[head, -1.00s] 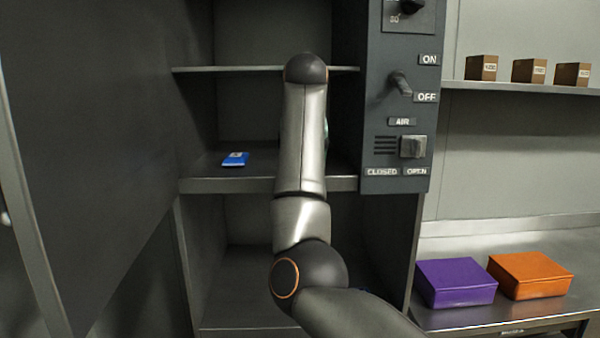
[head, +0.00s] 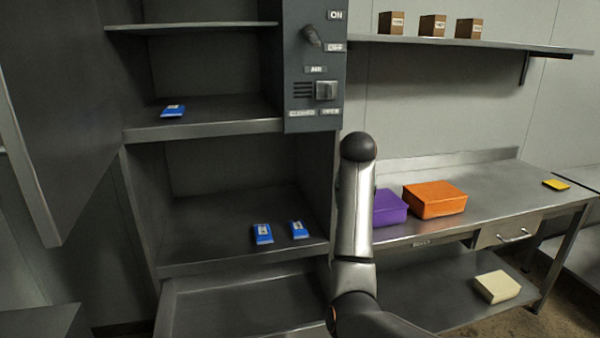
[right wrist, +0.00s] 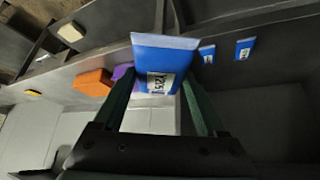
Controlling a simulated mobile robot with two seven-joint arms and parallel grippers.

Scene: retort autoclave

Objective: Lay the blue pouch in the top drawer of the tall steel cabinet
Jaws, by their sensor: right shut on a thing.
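The blue pouch (right wrist: 160,62) with a white printed label is gripped between the green fingers of my right gripper (right wrist: 160,88), seen in the right wrist view. In the head view my right arm stands upright in front of the bench and hides that gripper and pouch. Another blue pouch (head: 173,111) lies on the upper shelf of a dark steel cabinet (head: 205,128). Two more, a left one (head: 262,234) and a right one (head: 299,230), lie on its lower shelf. An open tray-like drawer or shelf (head: 240,301) shows below. My left gripper is out of view.
The cabinet's door (head: 55,110) stands open at the left. A control panel (head: 313,65) is on its right edge. The steel bench (head: 490,180) bears purple (head: 388,207) and orange (head: 435,201) boxes and a yellow item (head: 556,185). Its right part is mostly clear.

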